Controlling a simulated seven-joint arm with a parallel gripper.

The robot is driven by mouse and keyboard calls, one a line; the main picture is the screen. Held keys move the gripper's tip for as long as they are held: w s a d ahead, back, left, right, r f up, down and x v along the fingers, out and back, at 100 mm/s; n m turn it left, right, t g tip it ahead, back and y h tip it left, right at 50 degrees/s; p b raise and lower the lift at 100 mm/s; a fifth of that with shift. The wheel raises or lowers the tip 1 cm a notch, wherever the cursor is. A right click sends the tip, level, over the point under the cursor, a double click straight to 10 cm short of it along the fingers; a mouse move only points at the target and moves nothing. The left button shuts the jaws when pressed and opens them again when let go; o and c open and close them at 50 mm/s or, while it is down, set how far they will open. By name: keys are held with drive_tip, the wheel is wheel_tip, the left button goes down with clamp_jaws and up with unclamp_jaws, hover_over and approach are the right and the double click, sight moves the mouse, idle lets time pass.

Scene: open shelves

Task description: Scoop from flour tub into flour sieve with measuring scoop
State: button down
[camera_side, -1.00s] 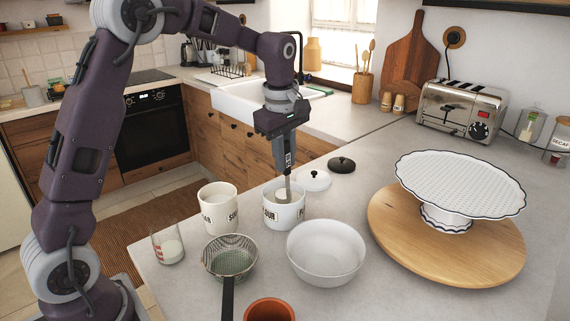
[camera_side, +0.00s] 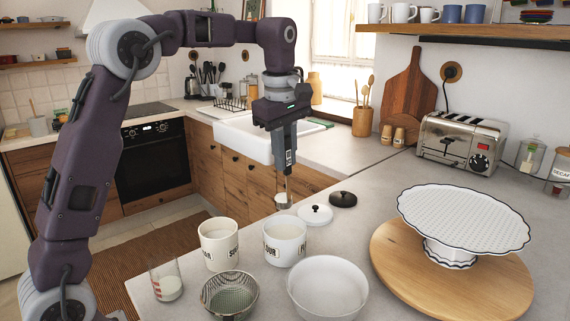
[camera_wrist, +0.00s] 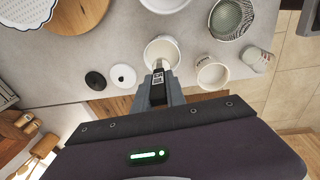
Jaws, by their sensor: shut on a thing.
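The flour tub (camera_side: 285,246) is a white pot with FLOUR lettering on the counter, and it also shows in the wrist view (camera_wrist: 155,46). The flour sieve (camera_side: 229,297) is a wire mesh strainer at the front, and it shows at the upper right in the wrist view (camera_wrist: 231,18). My gripper (camera_side: 288,168) is shut on the measuring scoop (camera_side: 284,198). The scoop hangs just above the flour tub's rim, clear of it. I cannot tell how much flour is in the scoop. In the wrist view the gripper (camera_wrist: 158,84) hides most of the scoop.
A sugar pot (camera_side: 219,246) stands left of the tub and a white bowl (camera_side: 327,291) in front. A measuring glass (camera_side: 166,282) stands at the left edge. Two lids, white (camera_side: 315,215) and black (camera_side: 343,199), lie behind. A cake stand (camera_side: 463,222) fills the right.

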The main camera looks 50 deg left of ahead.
drive_tip(key=s+d+f+g, duration=0.1)
drive_tip(key=s+d, duration=0.1)
drive_tip(key=s, duration=0.7)
drive_tip(key=s+d+f+g, duration=0.1)
drive_tip(key=s+d, duration=0.1)
drive_tip(key=s, duration=0.6)
drive_tip(key=a+f+h, duration=1.1)
drive_tip(key=a+h, duration=0.2)
drive_tip(key=h, duration=0.3)
drive_tip(key=shift+s+a+h, duration=0.25)
drive_tip(key=shift+h, duration=0.15)
